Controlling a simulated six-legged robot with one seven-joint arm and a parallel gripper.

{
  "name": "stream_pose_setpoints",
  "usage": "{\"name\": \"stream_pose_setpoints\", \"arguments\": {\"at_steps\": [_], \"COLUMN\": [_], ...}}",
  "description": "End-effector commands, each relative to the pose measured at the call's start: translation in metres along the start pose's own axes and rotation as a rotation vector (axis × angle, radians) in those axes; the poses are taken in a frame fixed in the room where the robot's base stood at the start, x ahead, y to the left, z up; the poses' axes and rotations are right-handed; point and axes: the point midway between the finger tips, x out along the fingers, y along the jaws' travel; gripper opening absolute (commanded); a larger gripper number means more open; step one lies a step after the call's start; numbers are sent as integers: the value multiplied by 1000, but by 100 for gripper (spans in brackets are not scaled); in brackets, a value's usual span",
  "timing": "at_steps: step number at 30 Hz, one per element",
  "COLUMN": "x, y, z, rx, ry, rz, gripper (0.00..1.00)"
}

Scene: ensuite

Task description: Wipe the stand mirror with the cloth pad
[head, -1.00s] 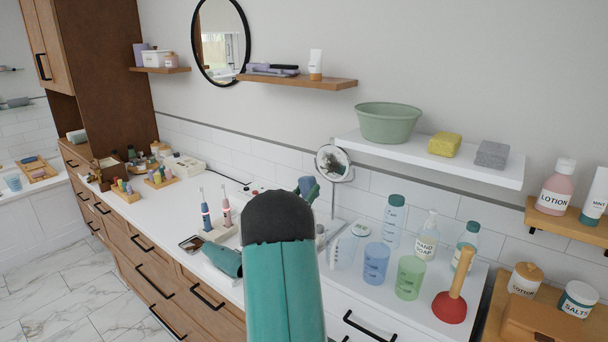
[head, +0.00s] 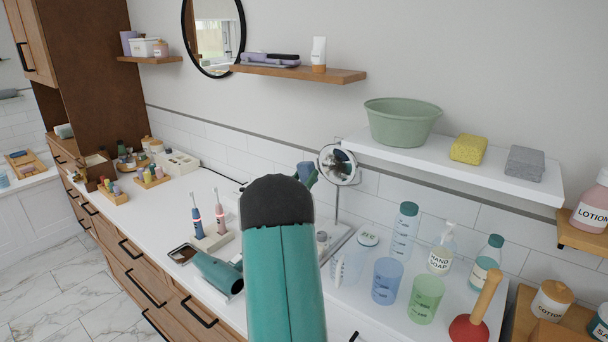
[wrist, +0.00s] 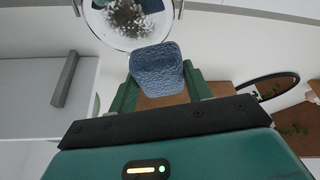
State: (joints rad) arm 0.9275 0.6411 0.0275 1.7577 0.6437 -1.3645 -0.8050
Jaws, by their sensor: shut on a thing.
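The stand mirror (head: 337,164) is a small round mirror on a thin stem, standing on the white counter near the wall. In the wrist view the mirror (wrist: 130,18) fills the top, its glass marked with dark specks. My gripper (wrist: 161,88) is shut on the blue, textured cloth pad (wrist: 157,66). The pad lies just below the mirror's rim in that picture; I cannot tell if they touch.
A white shelf (head: 450,172) with a green basin (head: 401,122) and sponges juts out right of the mirror. Bottles, cups and a plunger (head: 472,320) crowd the counter's right.

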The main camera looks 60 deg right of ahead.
Motion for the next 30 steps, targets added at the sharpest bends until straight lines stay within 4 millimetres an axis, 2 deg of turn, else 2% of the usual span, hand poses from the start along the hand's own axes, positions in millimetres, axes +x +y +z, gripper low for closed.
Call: {"name": "stream_pose_setpoints", "arguments": {"at_steps": [8, 21, 30], "x": [3, 41, 51], "y": [5, 5, 3], "z": [5, 22, 25], "rx": [-4, -3, -3], "ry": [-3, -4, -2], "rz": [2, 1, 0], "gripper": [28, 28, 28]}}
